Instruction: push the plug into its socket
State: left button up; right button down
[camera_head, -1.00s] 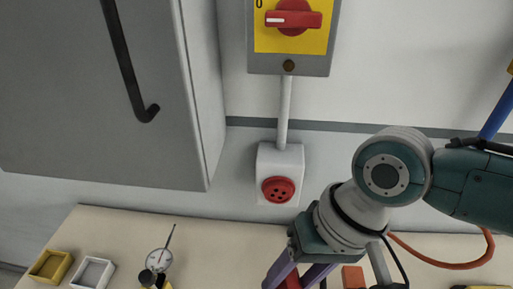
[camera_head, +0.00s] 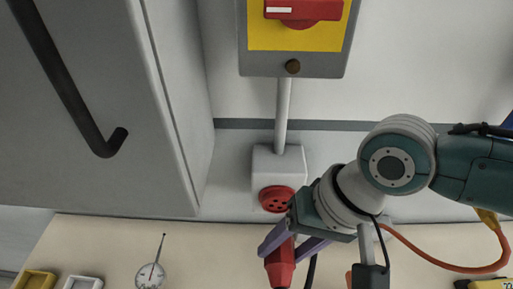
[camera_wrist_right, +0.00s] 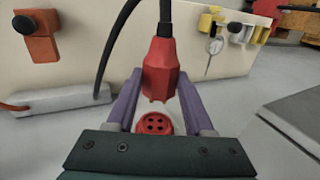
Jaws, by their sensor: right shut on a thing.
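The red plug (camera_head: 281,267) is held between the purple fingers of my right gripper (camera_head: 284,250), which is shut on it. In the right wrist view the plug (camera_wrist_right: 161,70) sits between the fingers, with a black cable running from its back. The red round socket (camera_head: 277,199) is on a white wall box below a grey conduit. In the head view the plug is below the socket and apart from it. In the right wrist view the socket's holes (camera_wrist_right: 154,124) show beyond the plug's front end, with a gap between. My left gripper is not in view.
A grey cabinet (camera_head: 110,165) with a black handle stands at the left. A yellow switch box (camera_head: 300,35) with a red knob is above the socket. A dial gauge (camera_head: 150,274), small trays (camera_head: 35,281) and an orange cable (camera_head: 440,264) are around the bench.

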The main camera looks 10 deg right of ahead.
jog(key=w+b, duration=0.1)
jog(key=w, duration=0.1)
jog(key=w+d+b, duration=0.1)
jog(key=w+b, duration=0.1)
jog(key=shift+w+d+b, duration=0.15)
jog(key=shift+w+b, duration=0.05)
jog(key=shift+b, duration=0.1)
jog(key=shift+p, duration=0.3)
dwell(0.8)
dwell(0.9)
jog(key=shift+r+p, duration=0.1)
jog(key=shift+p, duration=0.4)
jog(key=shift+w+d+b, duration=0.15)
jog(key=shift+w+b, duration=0.35)
jog(key=shift+w, duration=0.1)
dwell(0.5)
